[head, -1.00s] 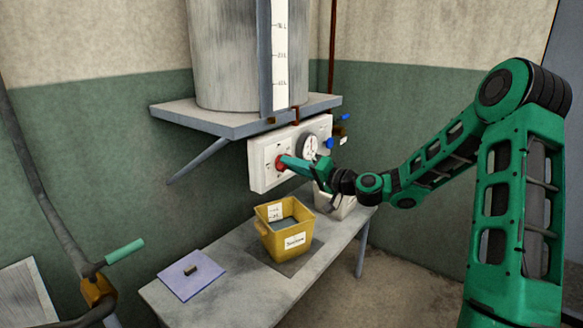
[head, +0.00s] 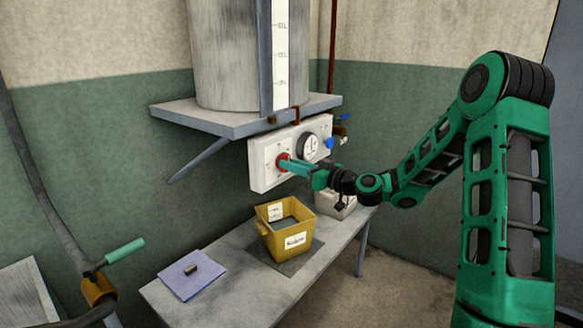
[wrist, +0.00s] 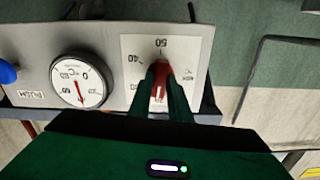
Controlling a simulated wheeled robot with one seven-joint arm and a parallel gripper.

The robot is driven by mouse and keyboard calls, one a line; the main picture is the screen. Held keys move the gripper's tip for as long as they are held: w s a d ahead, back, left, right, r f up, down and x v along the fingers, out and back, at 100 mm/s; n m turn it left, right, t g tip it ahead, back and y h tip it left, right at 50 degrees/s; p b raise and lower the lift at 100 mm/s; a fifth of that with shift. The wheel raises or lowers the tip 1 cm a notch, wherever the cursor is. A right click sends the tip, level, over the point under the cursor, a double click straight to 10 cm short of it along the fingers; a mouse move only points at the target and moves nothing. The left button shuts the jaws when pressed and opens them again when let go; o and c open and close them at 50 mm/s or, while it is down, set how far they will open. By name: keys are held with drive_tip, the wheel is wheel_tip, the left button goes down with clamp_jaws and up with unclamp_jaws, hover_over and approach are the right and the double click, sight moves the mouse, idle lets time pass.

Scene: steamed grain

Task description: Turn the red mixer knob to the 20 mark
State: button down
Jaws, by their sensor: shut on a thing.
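The red mixer knob (head: 283,161) sits on the left part of the white wall panel (head: 258,183), below the shelf. My gripper (head: 287,163) reaches it from the right and is shut on it. In the wrist view the two green fingers clasp the red knob (wrist: 160,82) from both sides. The knob's white scale plate (wrist: 192,52) shows marks around it; 50 is at the top of that picture and 40 to the left. The fingers cover part of the plate. I cannot read clearly which mark the knob points at.
A round gauge (head: 308,147) and blue handles (head: 329,142) are right of the knob. A grey tank (head: 228,55) stands on the shelf (head: 215,123) above. A yellow bucket (head: 268,236) and a blue-grey board (head: 190,279) rest on the bench (head: 210,310) below.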

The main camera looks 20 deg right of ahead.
drive_tip(key=shift+d+f+n, duration=0.2)
drive_tip(key=shift+f+n, duration=0.05)
drive_tip(key=shift+n, duration=0.25)
idle(0.3)
drive_tip(key=c, duration=1.6)
unclamp_jaws()
drive_tip(key=shift+w, duration=0.1)
drive_tip(key=shift+c, duration=0.2)
drive_tip(key=shift+r, duration=0.1)
drive_tip(key=shift+a, duration=0.1)
drive_tip(key=v, duration=1)
drive_tip(key=shift+s+d, duration=0.25)
drive_tip(key=shift+s, duration=0.05)
